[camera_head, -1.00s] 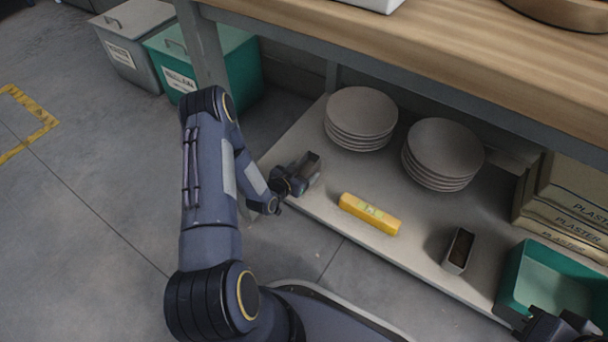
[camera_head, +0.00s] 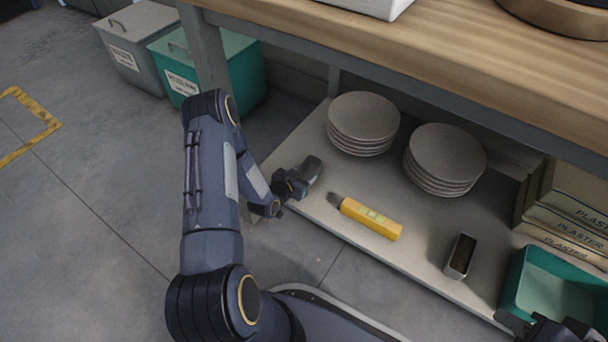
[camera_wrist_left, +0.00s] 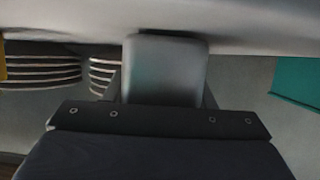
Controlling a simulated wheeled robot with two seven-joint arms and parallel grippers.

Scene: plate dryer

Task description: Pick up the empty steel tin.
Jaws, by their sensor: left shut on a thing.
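The steel tin (camera_head: 313,167) is at the left part of the lower shelf, in the jaws of my left gripper (camera_head: 303,176). My left gripper is shut on it. The tin looks tilted, and its open top does not show in the head view. In the left wrist view the tin (camera_wrist_left: 166,70) is a smooth grey block between the fingers. A second tin (camera_head: 460,257) stands on the shelf at the right, with dark brown contents inside. My right gripper (camera_head: 556,330) is partly in view at the bottom right edge; its jaws are not clear.
Two plate stacks (camera_head: 363,118) (camera_head: 445,154) stand behind. A green bin (camera_head: 548,285) and plaster boxes (camera_head: 577,215) are at the right. The wooden worktop (camera_head: 470,60) overhangs the shelf.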

